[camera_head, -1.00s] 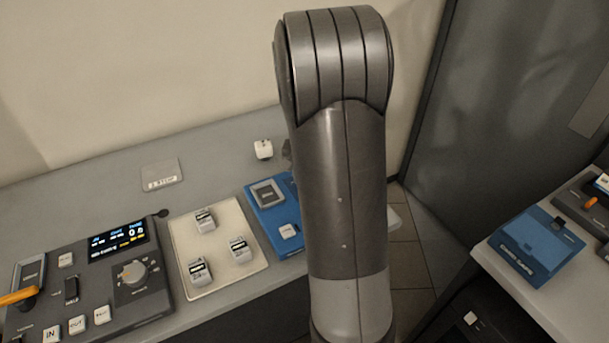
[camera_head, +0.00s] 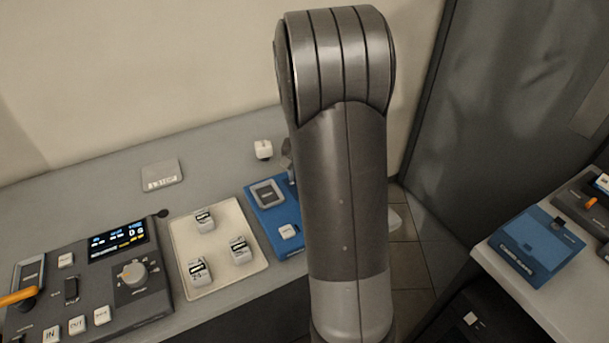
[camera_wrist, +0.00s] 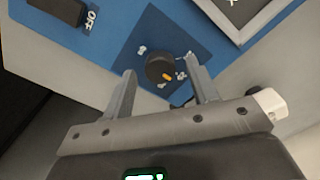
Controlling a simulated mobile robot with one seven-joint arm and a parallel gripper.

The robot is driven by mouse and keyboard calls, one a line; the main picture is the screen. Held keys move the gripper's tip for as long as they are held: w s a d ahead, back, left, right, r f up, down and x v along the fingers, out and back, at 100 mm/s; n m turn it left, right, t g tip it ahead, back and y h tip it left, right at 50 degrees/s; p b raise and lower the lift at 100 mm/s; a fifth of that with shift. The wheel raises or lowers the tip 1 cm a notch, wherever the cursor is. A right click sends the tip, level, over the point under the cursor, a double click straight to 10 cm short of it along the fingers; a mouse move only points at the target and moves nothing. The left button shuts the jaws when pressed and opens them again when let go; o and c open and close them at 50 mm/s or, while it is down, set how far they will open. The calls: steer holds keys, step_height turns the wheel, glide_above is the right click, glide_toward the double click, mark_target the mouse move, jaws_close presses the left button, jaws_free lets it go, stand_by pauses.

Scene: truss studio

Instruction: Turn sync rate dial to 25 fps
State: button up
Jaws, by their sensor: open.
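In the wrist view a round black dial (camera_wrist: 161,67) with an orange pointer mark sits on a dark blue square of a blue panel (camera_wrist: 112,50). Small white labels surround it, too blurred to read. My gripper (camera_wrist: 163,78) is open, with one finger to the left of the dial and one to the right. I cannot tell whether either finger touches it. In the head view the blue panel (camera_head: 254,204) is partly behind my arm, which hides the dial and most of my gripper.
A dark console (camera_head: 150,302) with a screen and its own grey knob (camera_head: 133,273) stands at left. Beside it a cream tray (camera_head: 230,268) holds 3 small blocks. A white cube (camera_head: 263,150) lies behind the blue panel. Another blue unit (camera_head: 530,248) rests on the right-hand table.

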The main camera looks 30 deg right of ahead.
step_height(320, 180, up, 10)
steer(key=shift+r, duration=0.15)
stand_by(0.6)
steer(key=s+a+r+n+t, duration=0.2)
steer(key=s+a+r+n, duration=0.2)
steer(key=s+a, duration=0.4)
steer(key=s+a+r+n+t, duration=0.3)
steer(key=s+a, duration=0.5)
steer(key=s, duration=0.6)
steer(key=shift+r+n+t, duration=0.3)
steer(key=shift+r+n, duration=0.1)
steer(key=shift+r, duration=0.15)
steer(key=shift+o, duration=0.5)
steer(key=shift+s+a, duration=0.1)
stand_by(1.1)
